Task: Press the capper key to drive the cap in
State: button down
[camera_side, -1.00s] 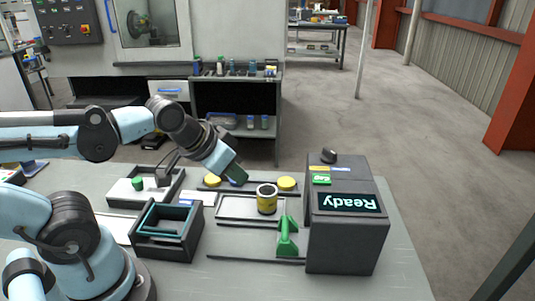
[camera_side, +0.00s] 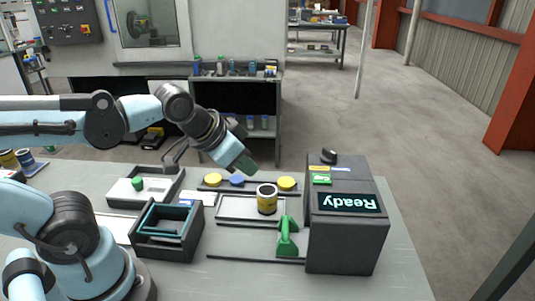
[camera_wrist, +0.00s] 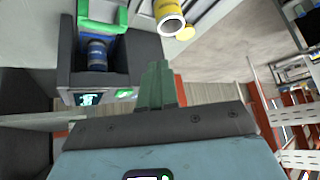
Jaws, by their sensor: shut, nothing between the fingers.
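The capper (camera_side: 345,235) is a dark grey box at the right of the bench, its screen (camera_side: 348,202) reading "Ready". A green key marked Cap (camera_side: 321,179) sits on its top behind the screen. My gripper (camera_side: 246,166) is shut and empty, in the air left of the key and apart from it. In the wrist view my green fingers (camera_wrist: 158,85) are together. There the capper (camera_wrist: 150,52) has a blue can (camera_wrist: 97,54) in its opening, which the side view hides. The green key (camera_wrist: 125,93) shows left of my fingers. I cannot tell how the cap sits.
A yellow can (camera_side: 267,200) stands on the pale tray left of the capper. Yellow discs (camera_side: 286,183) and a blue disc (camera_side: 237,181) lie on a rail behind it. A green handle (camera_side: 288,238) stands by the capper. A dark knob (camera_side: 329,156) rises behind the key.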

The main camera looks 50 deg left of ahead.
aim_at(318, 180)
jog(key=w+d+r+m+t+h, duration=0.1)
jog(key=w+d+r+m, duration=0.8)
jog(key=w+d+r, duration=0.1)
jog(key=shift+w+m+t, duration=0.15)
jog(key=shift+m+t, duration=0.15)
jog(key=shift+f, duration=4.35)
jog(key=shift+f, duration=0.1)
jog(key=shift+f, duration=0.3)
jog(key=shift+f, duration=0.35)
jog(key=shift+r, duration=0.8)
